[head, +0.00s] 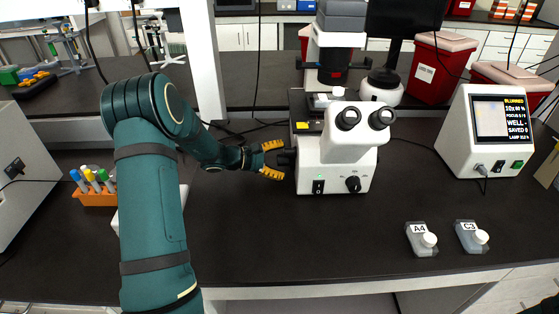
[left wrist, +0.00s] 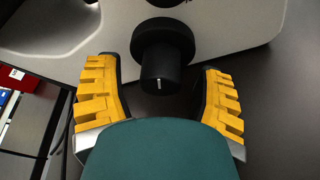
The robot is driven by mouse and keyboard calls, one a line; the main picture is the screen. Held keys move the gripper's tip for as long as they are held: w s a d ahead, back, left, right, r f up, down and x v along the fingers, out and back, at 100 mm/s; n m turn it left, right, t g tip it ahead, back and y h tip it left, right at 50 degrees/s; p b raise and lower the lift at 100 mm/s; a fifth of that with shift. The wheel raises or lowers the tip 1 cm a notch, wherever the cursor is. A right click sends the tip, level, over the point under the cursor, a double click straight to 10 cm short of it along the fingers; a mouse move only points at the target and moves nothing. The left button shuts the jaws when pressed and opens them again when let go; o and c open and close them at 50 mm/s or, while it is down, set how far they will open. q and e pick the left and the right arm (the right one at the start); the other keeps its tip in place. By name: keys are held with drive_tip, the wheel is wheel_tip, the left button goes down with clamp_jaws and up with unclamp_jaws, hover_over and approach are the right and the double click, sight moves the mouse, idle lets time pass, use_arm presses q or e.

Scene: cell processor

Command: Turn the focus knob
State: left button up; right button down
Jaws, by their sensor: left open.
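The white microscope (head: 335,150) stands on the dark bench in the head view. Its focus knob (head: 286,157) sticks out from the left side of the base. In the left wrist view the black knob (left wrist: 161,68), with a short white mark on its end, lies between the yellow fingers. My left gripper (head: 272,158) is open, with one finger above and one below the knob in the head view. Gaps show between the fingers and the knob in the left wrist view. My right gripper is not in view.
A control box with a screen (head: 490,130) reads "BLURRED" at the right. Two flasks labelled A4 (head: 421,239) and C3 (head: 472,237) lie on the bench. An orange tube rack (head: 96,196) stands at the left. The front middle of the bench is clear.

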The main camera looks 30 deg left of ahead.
use_arm(q)
clamp_jaws()
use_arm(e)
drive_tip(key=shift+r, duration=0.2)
use_arm(q)
drive_tip(key=shift+r+n+g+p, duration=0.15)
drive_tip(key=shift+n+g+p, duration=0.15)
drive_tip(key=shift+n+p, duration=0.55)
drive_tip(key=n+g+h+p, duration=0.1)
drive_tip(key=n+g+p, duration=0.1)
drive_tip(key=p, duration=0.3)
drive_tip(key=shift+n, duration=0.45)
drive_tip(key=shift+s+d+n+g+h+p, duration=0.1)
drive_tip(key=shift+n+g+h+p, duration=0.5)
drive_tip(key=shift+n+p, duration=0.45)
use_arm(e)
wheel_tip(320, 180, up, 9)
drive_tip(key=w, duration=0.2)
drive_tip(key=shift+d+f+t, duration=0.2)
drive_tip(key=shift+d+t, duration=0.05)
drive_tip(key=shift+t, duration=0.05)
use_arm(q)
drive_tip(key=shift+f, duration=0.2)
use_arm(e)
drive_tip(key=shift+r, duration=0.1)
